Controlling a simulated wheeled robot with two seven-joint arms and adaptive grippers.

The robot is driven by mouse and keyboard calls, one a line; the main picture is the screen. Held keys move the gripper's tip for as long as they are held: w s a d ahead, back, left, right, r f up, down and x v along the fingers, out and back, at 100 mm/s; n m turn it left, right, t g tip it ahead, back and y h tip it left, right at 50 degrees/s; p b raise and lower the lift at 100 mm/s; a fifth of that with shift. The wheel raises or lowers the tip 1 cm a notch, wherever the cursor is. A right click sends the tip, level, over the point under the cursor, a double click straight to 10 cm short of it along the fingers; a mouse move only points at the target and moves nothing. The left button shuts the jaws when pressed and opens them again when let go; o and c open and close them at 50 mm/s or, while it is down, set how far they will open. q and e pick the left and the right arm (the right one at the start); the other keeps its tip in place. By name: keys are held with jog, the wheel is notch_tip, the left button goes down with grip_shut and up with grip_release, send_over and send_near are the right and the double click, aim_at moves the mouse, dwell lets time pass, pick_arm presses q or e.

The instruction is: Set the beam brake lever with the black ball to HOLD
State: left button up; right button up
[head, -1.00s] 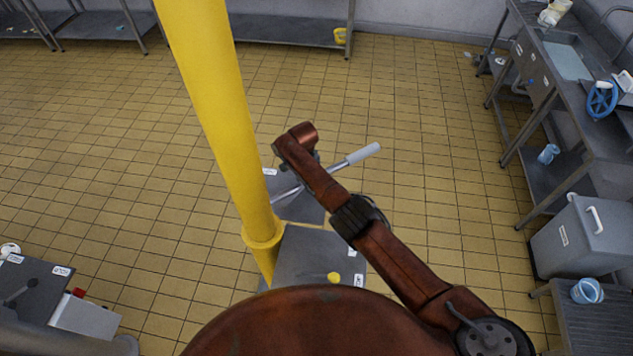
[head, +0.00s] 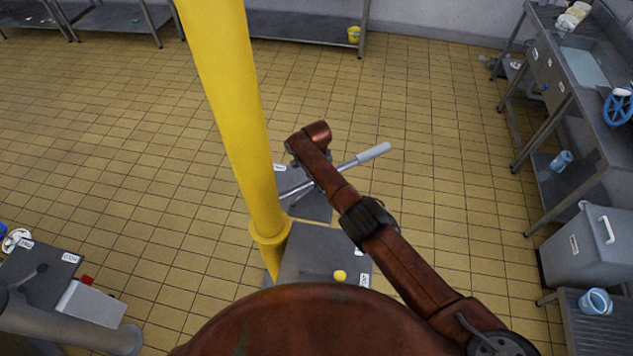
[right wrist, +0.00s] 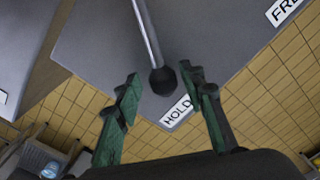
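In the right wrist view a thin metal lever with a black ball (right wrist: 163,80) points toward the camera over a grey plate (right wrist: 100,35). The ball is near the HOLD label (right wrist: 178,112); the FREE label (right wrist: 285,10) is at the upper right. My right gripper (right wrist: 160,74) is open, its green fingers on either side of the ball with gaps; I cannot tell the depth between them. In the head view my copper right arm reaches in from the lower right and its gripper is hidden. My left gripper is not in view.
A yellow post (head: 240,120) stands just left of my arm. A lever with a pale grip (head: 373,152) passes behind the arm. A yellow ball (head: 340,275) shows on a nearer plate. A panel (head: 40,280) is at left, a grey bin (head: 580,245) at right. Tiled floor beyond is clear.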

jog(key=shift+r, duration=0.1)
notch_tip(320, 180, up, 12)
dwell(0.7)
dwell(0.4)
